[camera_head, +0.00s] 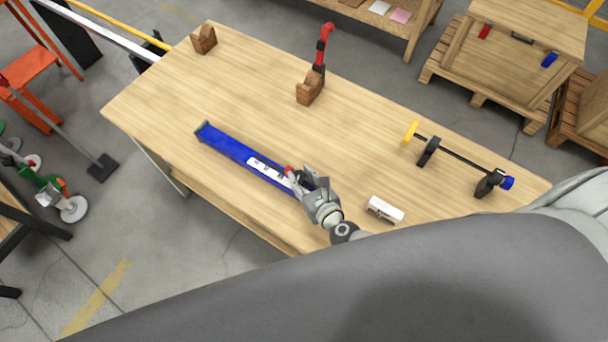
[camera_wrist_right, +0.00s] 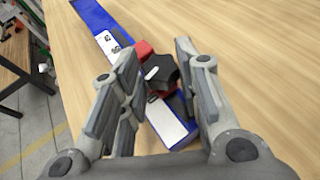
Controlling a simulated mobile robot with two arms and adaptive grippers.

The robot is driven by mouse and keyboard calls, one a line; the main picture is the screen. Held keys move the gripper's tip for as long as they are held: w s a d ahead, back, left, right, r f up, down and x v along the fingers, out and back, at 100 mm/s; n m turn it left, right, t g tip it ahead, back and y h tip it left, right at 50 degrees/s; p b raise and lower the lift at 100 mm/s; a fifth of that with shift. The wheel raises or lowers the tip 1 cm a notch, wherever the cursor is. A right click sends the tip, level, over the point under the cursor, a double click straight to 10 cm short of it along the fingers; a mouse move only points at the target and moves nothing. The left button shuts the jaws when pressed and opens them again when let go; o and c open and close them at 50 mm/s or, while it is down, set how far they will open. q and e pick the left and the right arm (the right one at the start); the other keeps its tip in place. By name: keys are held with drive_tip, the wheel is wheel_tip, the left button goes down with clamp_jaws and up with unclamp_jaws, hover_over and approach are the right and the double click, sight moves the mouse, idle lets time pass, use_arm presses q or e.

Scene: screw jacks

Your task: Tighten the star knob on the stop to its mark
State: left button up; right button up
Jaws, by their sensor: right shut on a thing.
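A blue rail (camera_head: 228,146) with white labels lies on the wooden table; it also shows in the wrist view (camera_wrist_right: 92,14). The red stop (camera_head: 288,170) sits on the rail, and its red body also shows in the wrist view (camera_wrist_right: 142,50). The black star knob (camera_wrist_right: 160,72) is on the stop, with a white pointer line on its top. My right gripper (camera_head: 303,179) is at the stop, with its two fingers (camera_wrist_right: 156,60) either side of the knob, shut on it. In the head view the gripper largely hides the knob. My left gripper is out of view.
A small white block (camera_head: 385,209) lies right of the gripper. A black bar clamp (camera_head: 455,155) lies further right. A red-handled tool in a wooden block (camera_head: 309,88) and another wooden block (camera_head: 204,39) stand toward the back. The table (camera_head: 370,100) is bare between them.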

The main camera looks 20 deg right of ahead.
drive_tip(key=shift+a+m+h, duration=0.1)
drive_tip(key=shift+m+h, duration=0.5)
drive_tip(key=shift+h, duration=0.1)
drive_tip(key=shift+r, duration=0.1)
drive_tip(key=o, duration=1)
drive_tip(key=v, duration=1.2)
